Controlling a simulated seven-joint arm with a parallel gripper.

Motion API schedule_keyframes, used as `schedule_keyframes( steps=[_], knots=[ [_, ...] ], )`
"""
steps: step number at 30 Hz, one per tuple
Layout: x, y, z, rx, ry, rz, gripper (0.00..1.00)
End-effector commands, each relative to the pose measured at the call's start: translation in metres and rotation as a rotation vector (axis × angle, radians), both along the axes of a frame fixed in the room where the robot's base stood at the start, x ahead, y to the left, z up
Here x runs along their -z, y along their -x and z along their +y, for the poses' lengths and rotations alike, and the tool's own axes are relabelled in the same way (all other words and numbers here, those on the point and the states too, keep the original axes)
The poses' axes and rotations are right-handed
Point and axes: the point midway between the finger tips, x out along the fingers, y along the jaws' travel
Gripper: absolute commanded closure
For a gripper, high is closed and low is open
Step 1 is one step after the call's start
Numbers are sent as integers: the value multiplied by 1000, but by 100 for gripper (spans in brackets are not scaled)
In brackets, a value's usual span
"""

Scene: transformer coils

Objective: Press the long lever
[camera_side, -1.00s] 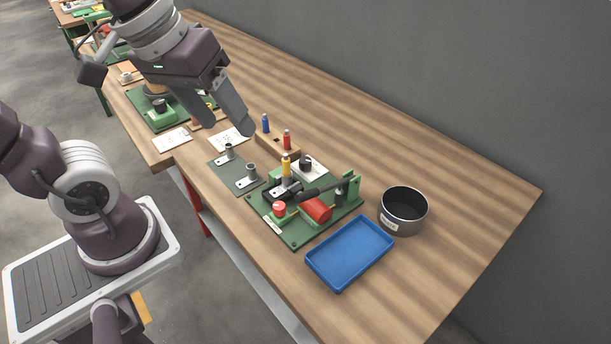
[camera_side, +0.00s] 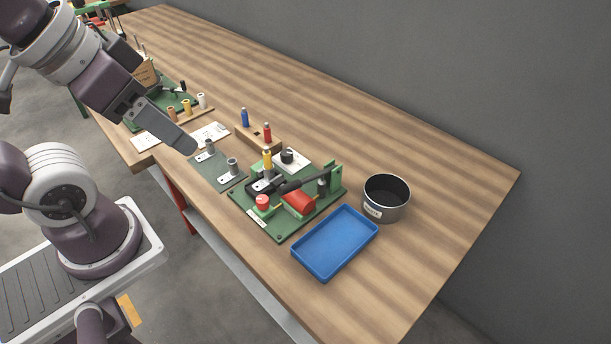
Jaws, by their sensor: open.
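The long lever (camera_side: 305,182) is a dark bar on the near green board (camera_side: 252,228). It slopes up to the right toward a green upright post (camera_side: 337,174). My gripper (camera_side: 190,147) hangs in the air to the upper left of the board, apart from the lever and holding nothing visible. Its fingers overlap in this view, so the gap between them is hidden.
A blue tray (camera_side: 372,213) and a dark round pot (camera_side: 384,212) stand right of the board. A wooden block (camera_side: 262,141) with blue and red pegs stands behind it. A small plate with grey posts (camera_side: 222,183) lies to its left. The far right table is clear.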

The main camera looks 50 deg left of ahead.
Motion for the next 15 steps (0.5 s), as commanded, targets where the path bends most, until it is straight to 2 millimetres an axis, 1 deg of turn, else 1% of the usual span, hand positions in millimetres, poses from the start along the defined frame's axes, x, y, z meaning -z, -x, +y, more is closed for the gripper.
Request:
schedule_keyframes(
  steps=[10, 13, 15],
  knots=[
    [0, 0, 0, -1, 0, 0, 40],
    [-2, -3, 0, -19, 13, 10, 60],
    [-7, -12, -1, -80, 54, 50, 74]
  ],
)
